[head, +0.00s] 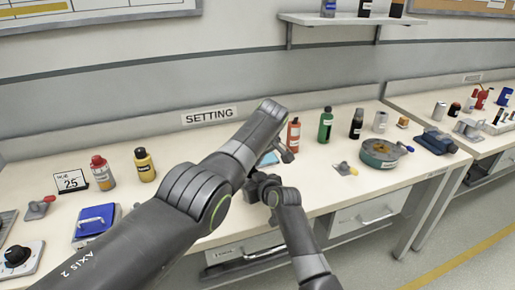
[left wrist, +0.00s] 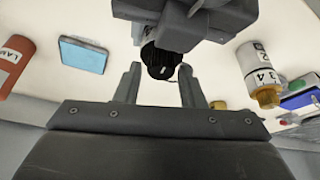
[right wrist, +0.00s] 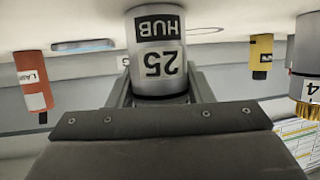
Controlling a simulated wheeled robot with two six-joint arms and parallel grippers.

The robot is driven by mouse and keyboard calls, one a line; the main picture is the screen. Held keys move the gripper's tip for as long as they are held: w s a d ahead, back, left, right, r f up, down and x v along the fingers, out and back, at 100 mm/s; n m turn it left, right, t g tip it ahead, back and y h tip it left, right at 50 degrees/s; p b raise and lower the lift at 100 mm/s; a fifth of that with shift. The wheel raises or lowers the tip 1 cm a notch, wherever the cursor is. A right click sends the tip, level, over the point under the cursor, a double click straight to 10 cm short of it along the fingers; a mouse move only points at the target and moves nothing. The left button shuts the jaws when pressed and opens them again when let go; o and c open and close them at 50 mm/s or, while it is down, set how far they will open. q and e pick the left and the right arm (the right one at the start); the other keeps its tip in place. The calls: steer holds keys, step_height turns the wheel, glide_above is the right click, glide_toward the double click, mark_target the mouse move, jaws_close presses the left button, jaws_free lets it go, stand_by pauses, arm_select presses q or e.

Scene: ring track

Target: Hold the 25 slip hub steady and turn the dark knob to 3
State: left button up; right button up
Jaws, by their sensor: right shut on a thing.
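In the right wrist view the silver hub (right wrist: 160,87), labelled HUB 25 and seen upside down, stands between the fingers of my right gripper (right wrist: 160,80), which is shut on it. In the left wrist view a black ribbed knob (left wrist: 162,60) shows beside the right gripper's grey body. My left gripper (left wrist: 158,72) is open, its two fingers on either side of the knob with gaps visible. In the head view my arms hide the hub and this knob. A card (head: 72,181) there reads 25.
A silver cylinder with numbers (left wrist: 258,72) and a brass tip stands near the grippers. A red bottle (head: 293,134), a blue pad (left wrist: 83,54), and a green-rimmed round tin (head: 381,156) are on the bench. A dial box (head: 35,251) sits at the far left.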

arm_select(q)
steer(key=v, duration=1.1)
steer(key=shift+r, duration=0.15)
steer(key=a+m+h, duration=0.5)
steer(key=a+m, duration=0.1)
steer(key=m, duration=0.8)
steer(key=x, duration=1.1)
steer(key=shift+d+f, duration=0.2)
steer(key=shift+f, duration=0.2)
steer(key=shift+c, duration=0.5)
steer(key=c, duration=0.6)
steer(key=shift+n+t+y, duration=0.3)
steer(key=shift+n+y, duration=0.2)
steer(key=shift+n, duration=0.9)
steer(key=shift+c, duration=0.2)
